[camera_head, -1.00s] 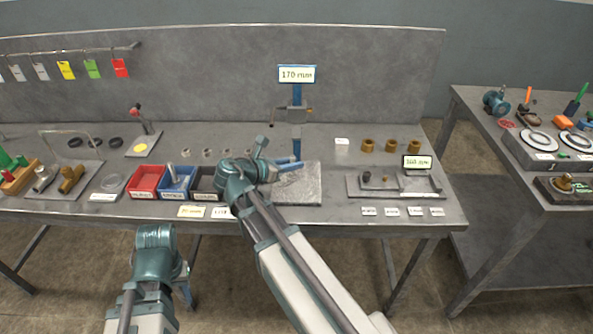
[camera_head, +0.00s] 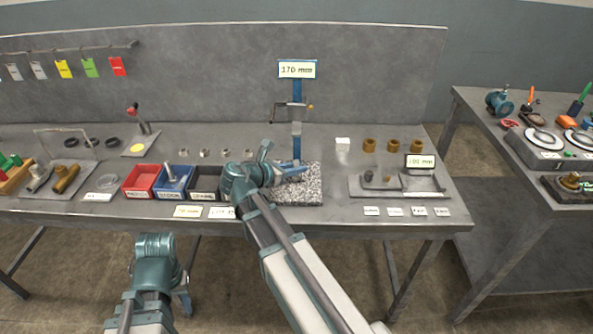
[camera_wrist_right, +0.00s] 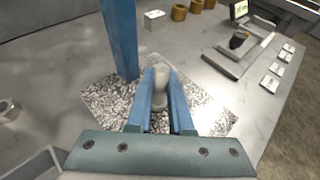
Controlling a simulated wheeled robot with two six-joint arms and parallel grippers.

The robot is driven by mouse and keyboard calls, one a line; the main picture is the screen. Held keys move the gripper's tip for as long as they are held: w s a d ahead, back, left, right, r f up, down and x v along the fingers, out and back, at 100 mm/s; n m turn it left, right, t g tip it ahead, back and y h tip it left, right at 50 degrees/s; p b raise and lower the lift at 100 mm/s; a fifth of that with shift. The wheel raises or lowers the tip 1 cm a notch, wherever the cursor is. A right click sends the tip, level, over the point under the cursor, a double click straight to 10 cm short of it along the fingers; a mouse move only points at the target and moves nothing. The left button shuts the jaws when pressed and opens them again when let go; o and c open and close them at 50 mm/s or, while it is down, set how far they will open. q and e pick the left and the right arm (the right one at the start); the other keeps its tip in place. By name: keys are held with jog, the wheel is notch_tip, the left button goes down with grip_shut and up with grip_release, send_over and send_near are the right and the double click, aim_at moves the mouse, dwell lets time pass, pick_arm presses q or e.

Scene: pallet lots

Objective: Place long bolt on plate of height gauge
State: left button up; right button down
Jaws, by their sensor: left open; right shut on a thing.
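The height gauge has a blue column (camera_head: 297,140) with a 170 mm sign on top and a speckled stone plate (camera_head: 310,190) at its foot. My right gripper (camera_head: 294,172) is over the plate, close to the column. In the right wrist view its blue fingers (camera_wrist_right: 160,105) are shut on a grey, round-ended piece, seemingly the long bolt (camera_wrist_right: 161,82). The speckled plate (camera_wrist_right: 105,100) lies behind and below it. I cannot tell whether the bolt touches the plate. My left gripper (camera_head: 184,300) is open, low in front of the table.
Red (camera_head: 140,181), blue (camera_head: 174,182) and dark (camera_head: 206,183) bins stand left of the plate; a grey pin rises from the blue one. Several brass bushings (camera_head: 369,145) and a grey fixture with a display (camera_head: 419,162) are to the right. Small labels line the front edge.

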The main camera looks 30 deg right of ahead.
jog(key=shift+f, duration=0.2)
jog(key=c, duration=0.8)
grip_release()
jog(key=shift+r, duration=0.1)
jog(key=shift+a+r, duration=0.15)
jog(key=shift+r, duration=0.15)
jog(key=p+v, duration=0.4)
jog(key=v, duration=0.6)
jog(key=shift+a+r, duration=0.1)
jog(key=shift+a, duration=0.1)
jog(key=shift+s+a+r+p, duration=0.2)
jog(key=shift+a+p, duration=0.1)
jog(key=shift+a, duration=0.25)
jog(key=shift+f, duration=0.1)
